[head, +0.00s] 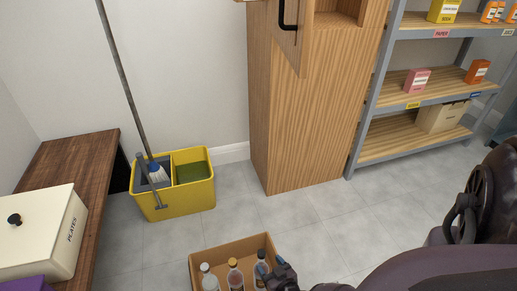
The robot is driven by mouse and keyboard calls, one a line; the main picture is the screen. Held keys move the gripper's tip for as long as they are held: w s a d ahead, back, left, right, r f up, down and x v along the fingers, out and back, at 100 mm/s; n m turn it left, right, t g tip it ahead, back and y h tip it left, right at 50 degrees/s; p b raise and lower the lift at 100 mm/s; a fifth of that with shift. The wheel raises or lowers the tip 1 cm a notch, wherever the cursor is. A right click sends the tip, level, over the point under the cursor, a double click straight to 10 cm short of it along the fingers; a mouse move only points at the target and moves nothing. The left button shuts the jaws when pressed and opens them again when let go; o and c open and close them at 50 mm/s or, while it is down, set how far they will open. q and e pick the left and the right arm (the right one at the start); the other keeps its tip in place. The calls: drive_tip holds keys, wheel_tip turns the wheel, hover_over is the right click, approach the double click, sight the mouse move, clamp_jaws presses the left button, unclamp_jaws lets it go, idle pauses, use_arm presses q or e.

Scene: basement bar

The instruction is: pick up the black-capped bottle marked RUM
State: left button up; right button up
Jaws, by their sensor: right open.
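Several bottles stand upright in an open cardboard box at the bottom edge of the head view. The left one is a clear bottle with a pale cap (206,279). The middle one is a bottle with an amber and whitish top (235,276). The right one is a bottle with a dark top (260,259). No RUM label can be read, and the lower parts of the bottles are cut off by the frame. My right gripper (270,272) is open, right beside the dark-topped bottle and overlapping it in view; I cannot tell whether they touch. My left gripper is not in view.
The cardboard box (222,250) has raised walls around the bottles. A yellow mop bucket (187,199) stands behind it to the left. A wooden bench (72,160) with a PLATES box (45,240) is at left. A tall wooden cabinet (310,125) and metal shelving stand behind. Grey floor between is clear.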

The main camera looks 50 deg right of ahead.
sight(264, 258)
drive_tip(key=shift+b+x, duration=0.45)
drive_tip(key=shift+x, duration=1.15)
drive_tip(key=b+x, duration=0.1)
drive_tip(key=x, duration=0.1)
drive_tip(key=b+x, duration=0.1)
drive_tip(key=shift+w+d+f, duration=0.15)
drive_tip(key=shift+w+f, duration=0.1)
drive_tip(key=shift+f, duration=0.2)
drive_tip(key=shift+w+d+r, duration=0.1)
drive_tip(key=shift+w+d, duration=0.1)
drive_tip(key=shift+w, duration=0.45)
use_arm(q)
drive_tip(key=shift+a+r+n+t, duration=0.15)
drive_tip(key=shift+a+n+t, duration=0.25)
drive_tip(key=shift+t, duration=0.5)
use_arm(e)
drive_tip(key=shift+c, duration=0.3)
clamp_jaws()
drive_tip(key=shift+r, duration=0.1)
